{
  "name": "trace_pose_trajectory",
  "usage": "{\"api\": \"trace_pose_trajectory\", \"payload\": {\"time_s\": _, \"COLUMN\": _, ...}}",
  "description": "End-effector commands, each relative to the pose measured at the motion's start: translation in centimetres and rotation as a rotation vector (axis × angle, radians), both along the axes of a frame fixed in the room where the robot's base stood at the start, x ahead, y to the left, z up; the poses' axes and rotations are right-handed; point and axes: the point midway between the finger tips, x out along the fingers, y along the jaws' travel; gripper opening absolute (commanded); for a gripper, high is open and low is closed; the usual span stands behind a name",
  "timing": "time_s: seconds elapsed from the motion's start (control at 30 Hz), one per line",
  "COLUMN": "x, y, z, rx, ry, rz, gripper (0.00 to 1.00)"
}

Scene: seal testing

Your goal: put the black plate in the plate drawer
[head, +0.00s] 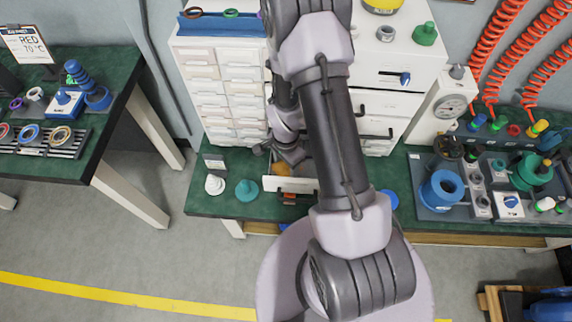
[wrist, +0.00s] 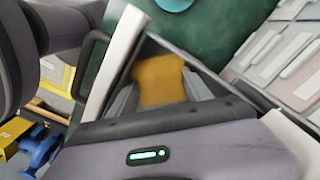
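I cannot make out the black plate for certain in either view. A small open drawer with a white front (wrist: 117,58) and a black handle shows in the wrist view; its white front also shows in the head view (head: 290,185), low on the green bench. A yellow-brown piece (wrist: 160,80) lies at the drawer's dark interior. My gripper (wrist: 160,95) is over the drawer, its grey fingers apart on either side of this piece. Whether they touch it I cannot tell. In the head view my arm hides most of the gripper and drawer.
A white piece (head: 215,185) and a teal piece (head: 247,190) stand left of the drawer. A grey tray (head: 430,208) with several fittings lies right.

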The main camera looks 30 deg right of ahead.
Motion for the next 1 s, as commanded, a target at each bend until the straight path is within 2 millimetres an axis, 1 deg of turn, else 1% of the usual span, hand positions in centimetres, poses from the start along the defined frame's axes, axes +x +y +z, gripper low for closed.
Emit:
{"api": "trace_pose_trajectory", "payload": {"time_s": 0.27, "x": 0.0, "y": 0.0, "z": 0.1, "rx": 0.0, "ry": 0.0, "rz": 0.0, "gripper": 0.63}}
{"api": "trace_pose_trajectory", "payload": {"time_s": 0.37, "x": 0.0, "y": 0.0, "z": 0.9, "rx": 0.0, "ry": -0.001, "rz": 0.0, "gripper": 0.63}}
{"api": "trace_pose_trajectory", "payload": {"time_s": 0.47, "x": 0.1, "y": 0.0, "z": 3.5, "rx": 0.0, "ry": -0.003, "rz": 0.001, "gripper": 0.63}}
{"api": "trace_pose_trajectory", "payload": {"time_s": 0.5, "x": 0.1, "y": 0.0, "z": 4.8, "rx": 0.0, "ry": -0.003, "rz": 0.0, "gripper": 0.63}}
{"api": "trace_pose_trajectory", "payload": {"time_s": 0.6, "x": 0.1, "y": 0.0, "z": 7.7, "rx": 0.0, "ry": -0.003, "rz": 0.001, "gripper": 0.63}}
{"api": "trace_pose_trajectory", "payload": {"time_s": 0.7, "x": 0.0, "y": 0.0, "z": 10.1, "rx": 0.0, "ry": -0.002, "rz": 0.0, "gripper": 0.63}}
{"api": "trace_pose_trajectory", "payload": {"time_s": 0.8, "x": 0.0, "y": 0.0, "z": 11.7, "rx": 0.001, "ry": -0.001, "rz": 0.0, "gripper": 0.63}}
{"api": "trace_pose_trajectory", "payload": {"time_s": 0.87, "x": 0.1, "y": 0.0, "z": 12.2, "rx": 0.0, "ry": -0.002, "rz": 0.001, "gripper": 0.63}}
{"api": "trace_pose_trajectory", "payload": {"time_s": 0.93, "x": 0.3, "y": 0.3, "z": 13.8, "rx": -0.002, "ry": -0.018, "rz": 0.025, "gripper": 0.63}}
{"api": "trace_pose_trajectory", "payload": {"time_s": 0.97, "x": 0.6, "y": 0.5, "z": 15.0, "rx": -0.004, "ry": -0.032, "rz": 0.047, "gripper": 0.63}}
{"api": "trace_pose_trajectory", "payload": {"time_s": 1.0, "x": 0.9, "y": 1.0, "z": 17.3, "rx": -0.008, "ry": -0.06, "rz": 0.09, "gripper": 0.63}}
